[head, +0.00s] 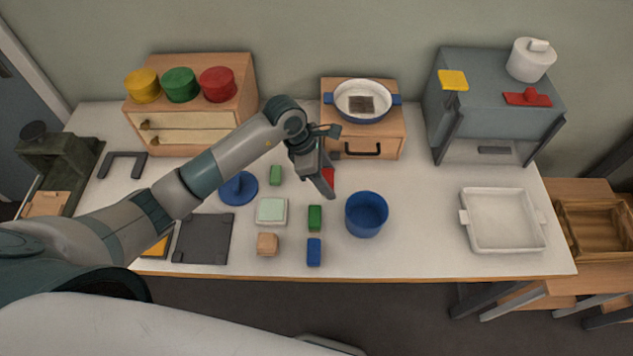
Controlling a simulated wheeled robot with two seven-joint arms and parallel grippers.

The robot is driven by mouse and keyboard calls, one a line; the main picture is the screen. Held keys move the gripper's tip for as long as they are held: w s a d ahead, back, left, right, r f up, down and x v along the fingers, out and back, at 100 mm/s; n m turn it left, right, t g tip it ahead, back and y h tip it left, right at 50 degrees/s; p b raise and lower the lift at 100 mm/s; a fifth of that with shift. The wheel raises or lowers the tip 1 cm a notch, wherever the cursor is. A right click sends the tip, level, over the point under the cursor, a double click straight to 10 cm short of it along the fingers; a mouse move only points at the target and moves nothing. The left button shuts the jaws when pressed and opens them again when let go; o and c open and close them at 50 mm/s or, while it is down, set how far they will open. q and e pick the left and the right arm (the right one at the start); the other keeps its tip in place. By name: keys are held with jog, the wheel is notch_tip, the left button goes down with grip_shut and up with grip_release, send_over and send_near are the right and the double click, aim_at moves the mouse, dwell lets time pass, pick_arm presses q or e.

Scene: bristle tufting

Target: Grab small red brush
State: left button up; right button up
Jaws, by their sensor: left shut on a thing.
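My left gripper (325,184) reaches down over the middle of the table, left of and behind the blue cup. It is shut on a small red object (329,176), which I take to be the small red brush. Only a patch of red shows beside the fingers; the rest is hidden by the gripper, so its shape and whether it touches the table cannot be told. My right gripper is not in view.
A blue cup (366,215), green block (315,218), blue block (314,252) and pale green square (271,211) are nearby. A wooden box with a pan (363,101) stands behind. The white tray (502,221) is at right, with free table left of it.

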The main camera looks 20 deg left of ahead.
pick_arm(q)
jog(key=s+d+r+b, duration=0.2)
jog(key=d+r, duration=0.2)
jog(key=d, duration=0.3)
jog(key=shift+s+d+r+b, duration=0.2)
jog(key=shift+s+r+b, duration=0.1)
jog(key=shift+r, duration=0.05)
